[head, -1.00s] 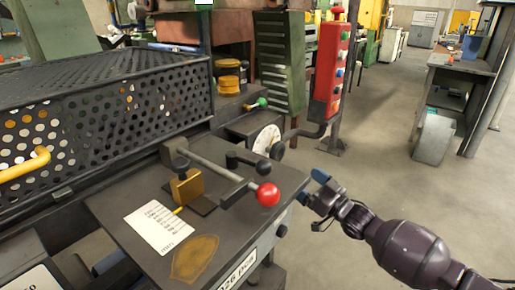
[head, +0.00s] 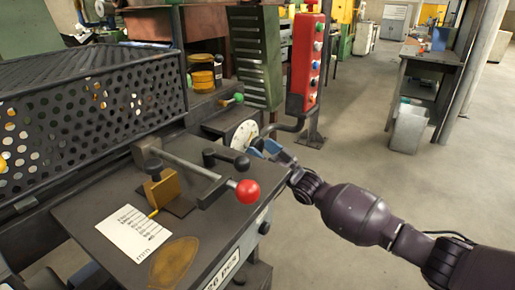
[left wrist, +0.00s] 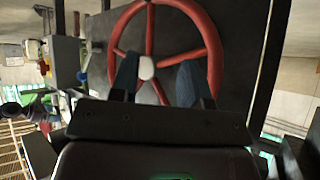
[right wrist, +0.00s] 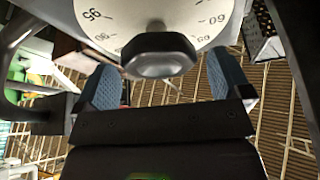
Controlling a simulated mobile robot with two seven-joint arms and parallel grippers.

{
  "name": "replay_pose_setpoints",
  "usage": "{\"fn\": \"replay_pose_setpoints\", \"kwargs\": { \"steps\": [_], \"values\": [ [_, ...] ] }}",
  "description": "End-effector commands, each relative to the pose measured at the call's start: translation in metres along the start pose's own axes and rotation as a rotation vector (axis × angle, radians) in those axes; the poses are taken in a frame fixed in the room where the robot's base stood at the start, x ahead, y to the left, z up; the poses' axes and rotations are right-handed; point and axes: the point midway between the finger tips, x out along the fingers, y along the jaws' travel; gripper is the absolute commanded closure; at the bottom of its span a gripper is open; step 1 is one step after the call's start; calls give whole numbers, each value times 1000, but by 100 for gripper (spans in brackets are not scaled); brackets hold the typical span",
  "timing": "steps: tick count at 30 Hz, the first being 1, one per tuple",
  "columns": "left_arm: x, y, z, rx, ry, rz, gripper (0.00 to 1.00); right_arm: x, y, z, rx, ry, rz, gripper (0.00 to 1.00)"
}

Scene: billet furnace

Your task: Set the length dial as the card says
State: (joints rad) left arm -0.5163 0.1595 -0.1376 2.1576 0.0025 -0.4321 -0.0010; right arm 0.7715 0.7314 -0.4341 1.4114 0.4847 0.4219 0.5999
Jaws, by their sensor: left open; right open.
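The length dial (head: 243,134) is a white round face on the machine's far right corner. In the right wrist view the dial (right wrist: 105,22) shows large printed numbers, with a dark knob (right wrist: 158,55) in front of it. My right gripper (head: 266,147) is open at the dial; its blue fingers stand on either side of the knob, apart from it. The white card (head: 133,232) lies on the machine top; its printed rows are too small to read surely. A yellow pointer (head: 153,213) touches its edge. My left gripper (left wrist: 155,80) is open before a red handwheel (left wrist: 150,50).
A brass block (head: 162,189) and a lever with a red ball (head: 247,189) stand on the machine top. A red button box (head: 305,63) hangs behind the dial. A perforated guard (head: 90,105) covers the left.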

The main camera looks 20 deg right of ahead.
Motion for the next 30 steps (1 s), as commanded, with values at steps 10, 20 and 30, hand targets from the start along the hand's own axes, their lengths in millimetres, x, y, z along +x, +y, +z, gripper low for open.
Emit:
{"fn": "replay_pose_setpoints", "kwargs": {
  "steps": [10,20,30],
  "values": [
    [1,-1,-2,3,5,-1,57,17,0,0,-1,-1,1,4],
    [1,-1,0,3,1,-1,57,16,0,0,-1,-1,0,27],
    [2,-1,1,1,-1,-1,57,16,0,0,-8,-1,-3,53]
  ]
}}
